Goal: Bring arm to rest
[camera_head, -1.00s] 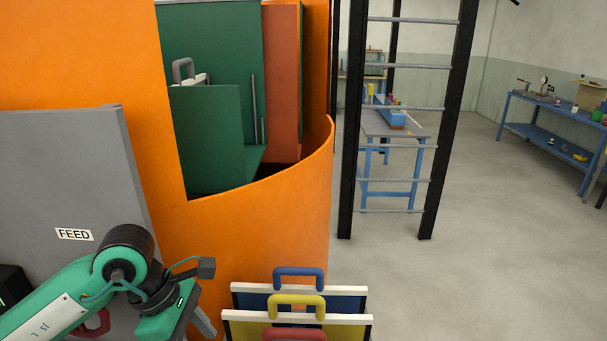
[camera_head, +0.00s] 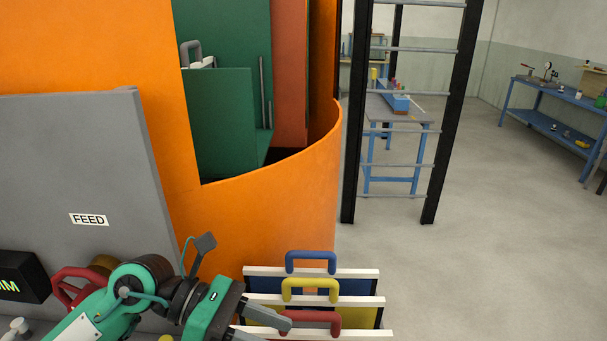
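My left arm comes in from the lower left, in front of the grey FEED panel (camera_head: 90,150). My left gripper (camera_head: 276,330) is at the bottom edge, its two fingers apart with nothing seen between them. Its fingertips point right and overlap, in the picture, the lower left of the handled panels; I cannot tell whether they touch. The lowest part of the gripper is cut off by the frame. My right gripper is not in view.
Panels with a blue handle (camera_head: 310,256), a yellow handle (camera_head: 309,284) and a red handle (camera_head: 310,315) stand in a row. A curved orange wall (camera_head: 280,210) rises behind, with green panels inside. A black ladder frame (camera_head: 447,120) stands right. Open floor (camera_head: 490,230) lies at right.

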